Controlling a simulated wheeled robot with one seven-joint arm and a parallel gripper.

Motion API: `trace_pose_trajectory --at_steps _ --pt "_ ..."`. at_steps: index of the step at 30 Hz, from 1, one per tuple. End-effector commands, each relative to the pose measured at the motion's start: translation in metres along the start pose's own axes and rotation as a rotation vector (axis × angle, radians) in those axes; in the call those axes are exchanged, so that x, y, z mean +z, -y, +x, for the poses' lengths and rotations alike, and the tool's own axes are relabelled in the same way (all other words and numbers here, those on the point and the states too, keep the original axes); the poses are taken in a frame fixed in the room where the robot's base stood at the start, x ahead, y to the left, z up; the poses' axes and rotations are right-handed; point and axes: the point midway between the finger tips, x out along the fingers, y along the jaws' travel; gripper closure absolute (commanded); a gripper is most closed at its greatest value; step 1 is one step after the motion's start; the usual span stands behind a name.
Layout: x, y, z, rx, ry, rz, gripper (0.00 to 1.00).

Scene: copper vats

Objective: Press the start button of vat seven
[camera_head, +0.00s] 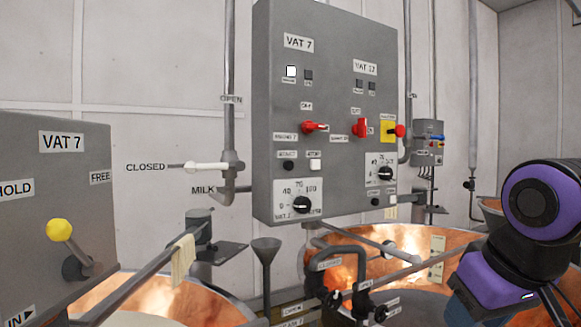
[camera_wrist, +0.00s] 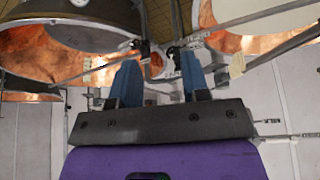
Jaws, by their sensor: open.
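The grey control panel (camera_head: 335,40) hangs on the wall in the head view. Its left half bears the label VAT 7 (camera_head: 298,42). Below that are a lit white lamp (camera_head: 291,71), a dark lamp (camera_head: 309,75) and a red rotary switch (camera_head: 315,127). Lower down, a black round button (camera_head: 289,166) and a white button (camera_head: 315,165) sit side by side under small labels. I cannot read clearly which one says start. A black dial (camera_head: 301,204) is beneath them. My gripper (camera_wrist: 160,60) is open and empty in the wrist view, touching no button.
A grey box labelled VAT 7 (camera_head: 60,142) with a yellow-knobbed lever (camera_head: 59,230) stands left. Pipes, a funnel (camera_head: 266,250) and copper vats (camera_head: 390,240) lie below the panel.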

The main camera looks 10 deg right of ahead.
Motion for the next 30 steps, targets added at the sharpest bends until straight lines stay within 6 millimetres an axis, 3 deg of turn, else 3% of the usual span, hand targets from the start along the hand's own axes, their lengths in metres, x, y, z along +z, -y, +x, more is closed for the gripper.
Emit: trace_pose_trajectory --at_steps 1,5,6,30 --pt "0.0000 0.0000 0.0000 0.000 0.000 0.000 0.67" --pt "0.0000 0.0000 0.0000 0.000 0.000 0.000 0.96" --pt "0.0000 0.0000 0.0000 0.000 0.000 0.000 1.00" --pt "0.0000 0.0000 0.0000 0.000 0.000 0.000 1.00"
